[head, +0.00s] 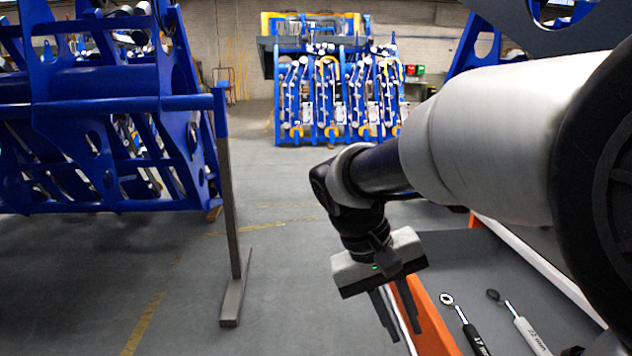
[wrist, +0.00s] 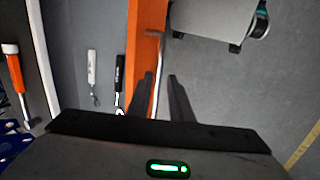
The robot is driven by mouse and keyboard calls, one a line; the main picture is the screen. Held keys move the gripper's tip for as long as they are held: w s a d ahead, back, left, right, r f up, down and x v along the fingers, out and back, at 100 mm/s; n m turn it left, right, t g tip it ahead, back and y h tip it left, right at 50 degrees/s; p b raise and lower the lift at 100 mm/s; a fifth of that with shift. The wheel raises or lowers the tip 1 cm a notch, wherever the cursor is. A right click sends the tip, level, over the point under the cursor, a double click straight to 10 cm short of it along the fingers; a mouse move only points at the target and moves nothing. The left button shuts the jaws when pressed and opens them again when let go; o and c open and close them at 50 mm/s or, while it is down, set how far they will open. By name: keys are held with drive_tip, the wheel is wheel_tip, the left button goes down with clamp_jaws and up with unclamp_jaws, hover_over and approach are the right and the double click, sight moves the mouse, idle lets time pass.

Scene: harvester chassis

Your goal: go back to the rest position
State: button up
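My gripper (head: 404,334) hangs from my outstretched arm, fingers pointing down, near the left orange edge of a grey-topped bench. In the wrist view my gripper (wrist: 160,77) shows two dark fingers with a gap between them.
A black-handled wrench (head: 468,330) and a white-handled wrench (head: 528,332) lie on the grey bench top (head: 470,262). An orange-handled tool (wrist: 16,85) shows in the wrist view. A blue chassis (head: 120,100) and post (head: 230,200) stand left; the floor between is clear.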

drive_tip(key=s+r+t+y, duration=0.3)
drive_tip(key=s+t+y, duration=0.25)
drive_tip(key=s, duration=0.45)
wheel_tip(320, 180, up, 19)
drive_tip(key=p, duration=1.9)
drive_tip(key=shift+d+m+h, duration=0.3)
drive_tip(key=shift+h, duration=0.15)
drive_tip(key=shift+t, duration=0.25)
